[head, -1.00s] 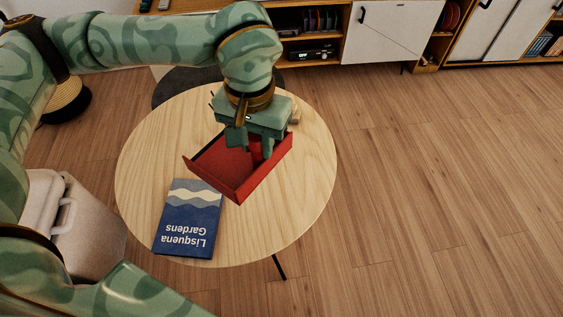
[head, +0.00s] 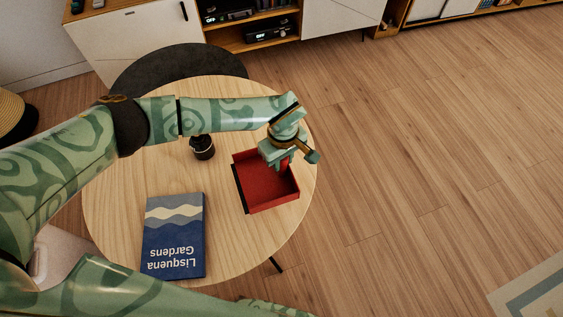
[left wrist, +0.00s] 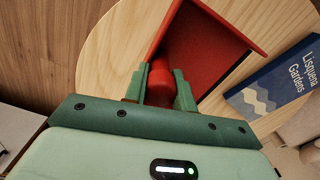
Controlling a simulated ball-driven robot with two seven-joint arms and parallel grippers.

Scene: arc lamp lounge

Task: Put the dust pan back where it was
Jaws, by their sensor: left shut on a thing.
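The red dust pan (head: 268,190) is at the right side of the round wooden table in the head view, its black-lipped edge facing left. My left gripper (head: 285,163) is over its far right part. The left wrist view shows the pan's tray (left wrist: 205,50) beyond my left gripper (left wrist: 158,88), whose fingers are shut on the pan's red handle (left wrist: 159,76). The pan looks level and low over the tabletop; I cannot tell whether it touches. My right gripper is not in view.
The round table (head: 115,190) carries a blue book (head: 174,236) at the front left and a small dark cup (head: 202,148) behind it. A dark round seat (head: 165,65) stands behind the table. A cabinet (head: 140,40) lines the back.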

